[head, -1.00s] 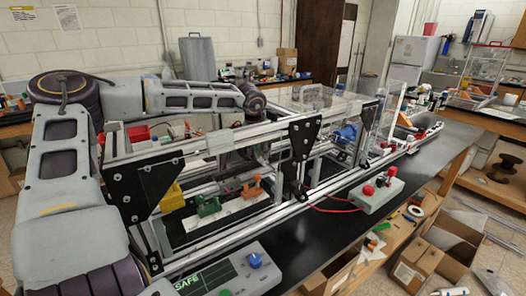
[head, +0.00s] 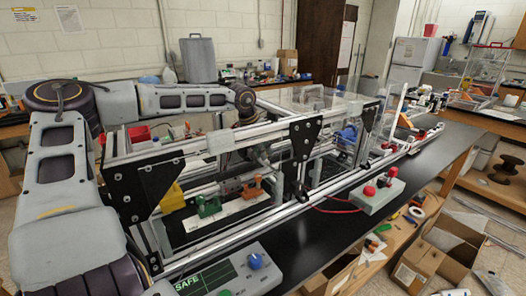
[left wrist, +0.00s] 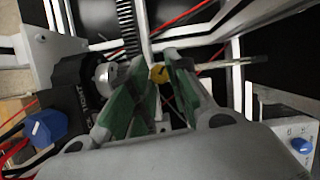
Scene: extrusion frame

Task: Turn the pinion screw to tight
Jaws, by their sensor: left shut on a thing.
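A dark toothed rack (left wrist: 128,25) runs above. In the head view my left wrist (head: 246,100) reaches down behind the aluminium extrusion frame (head: 215,141), and the fingers are hidden there. My right gripper is not in view.
Frame bars and black corner plates (head: 303,135) crowd the wrist. A blue knob (left wrist: 46,127) lies near the fingers in the wrist view. A control box reading SAFE (head: 215,275) and a box with red knobs (head: 377,192) stand in front of the frame.

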